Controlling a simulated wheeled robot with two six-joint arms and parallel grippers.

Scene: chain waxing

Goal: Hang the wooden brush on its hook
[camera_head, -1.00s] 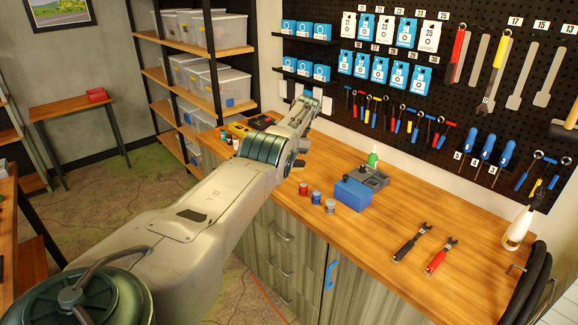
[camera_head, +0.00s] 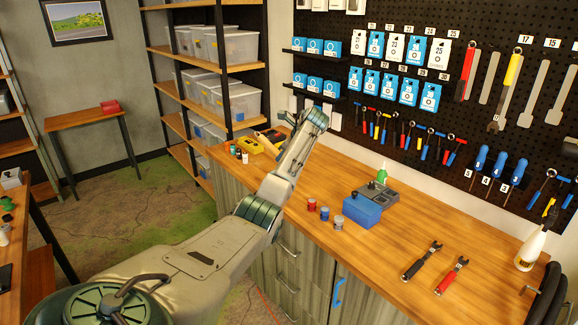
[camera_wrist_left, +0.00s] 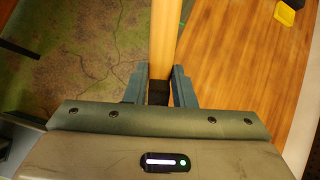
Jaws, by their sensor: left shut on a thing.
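My left gripper is seen closely in the left wrist view (camera_wrist_left: 159,86), its two blue-grey fingers shut on a pale wooden handle (camera_wrist_left: 165,40), taken to be the wooden brush. A dark part of it shows between the fingers. The handle runs up out of the picture, so I cannot see the bristles. In the head view my left forearm reaches over the rear left of the workbench, and its teal wrist (camera_head: 317,120) hides the fingers. I cannot pick out the brush's hook on the black pegboard (camera_head: 400,110). My right gripper is not in view.
The wooden workbench (camera_head: 440,235) carries a blue box (camera_head: 362,210), small tins (camera_head: 324,213), a black-handled tool (camera_head: 420,262), a red-handled tool (camera_head: 451,276) and a white bottle (camera_head: 531,248). A yellow item (camera_head: 247,146) lies at the left end.

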